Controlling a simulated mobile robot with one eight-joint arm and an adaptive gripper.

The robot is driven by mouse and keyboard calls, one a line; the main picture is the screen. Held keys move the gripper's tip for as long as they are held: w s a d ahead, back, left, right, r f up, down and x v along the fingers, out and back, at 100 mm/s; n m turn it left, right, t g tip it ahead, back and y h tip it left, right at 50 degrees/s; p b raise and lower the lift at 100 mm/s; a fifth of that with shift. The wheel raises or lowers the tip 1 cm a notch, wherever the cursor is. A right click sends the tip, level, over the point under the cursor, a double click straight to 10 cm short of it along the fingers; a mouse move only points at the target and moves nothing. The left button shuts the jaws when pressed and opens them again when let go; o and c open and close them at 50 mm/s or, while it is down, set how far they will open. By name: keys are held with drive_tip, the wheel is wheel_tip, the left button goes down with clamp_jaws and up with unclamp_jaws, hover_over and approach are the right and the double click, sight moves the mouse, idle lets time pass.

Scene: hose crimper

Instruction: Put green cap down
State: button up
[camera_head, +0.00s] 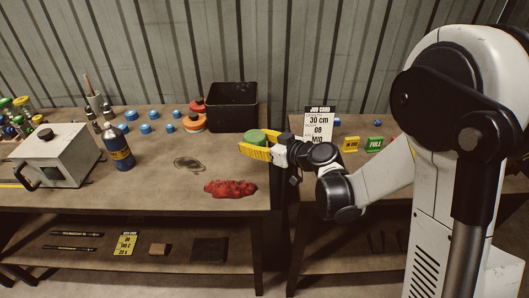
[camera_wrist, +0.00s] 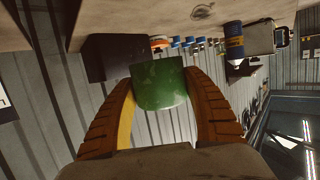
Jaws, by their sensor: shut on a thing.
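The green cap (camera_head: 255,136) is held between the yellow fingers of my gripper (camera_head: 256,150). In the head view they are over the right end of the left bench, near the gap between the benches. In the wrist view the green cap (camera_wrist: 159,84) fills the space between the two fingers (camera_wrist: 160,105), which touch its sides. My gripper is shut on it. Whether the cap is clear of the bench top is hard to tell from the head view; in the wrist view nothing touches its far end.
A black bin (camera_head: 232,108) stands behind the cap. Orange and red caps (camera_head: 194,122) sit to its left, with several blue caps beyond. A red rag (camera_head: 230,188) lies at the front edge. A job card (camera_head: 318,126) stands on the right bench. The left bench's middle is mostly clear.

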drive_tip(key=w+a+f+b, duration=0.1)
drive_tip(key=w+f, duration=0.1)
drive_tip(key=w, duration=0.1)
drive_tip(key=w+a+f+b, duration=0.1)
drive_tip(key=w+f, duration=0.1)
drive_tip(key=w, duration=0.2)
drive_tip(key=w+a+f+b, duration=0.1)
drive_tip(key=w+f, duration=0.2)
drive_tip(key=shift+w+a+b, duration=0.1)
drive_tip(key=shift+w+b, duration=0.25)
drive_tip(key=shift+w, duration=0.05)
drive_tip(key=shift+f+b, duration=0.95)
drive_tip(key=shift+f, duration=0.95)
drive_tip(key=shift+f, duration=0.15)
drive_tip(key=o, duration=0.8)
drive_tip(key=shift+o, duration=0.2)
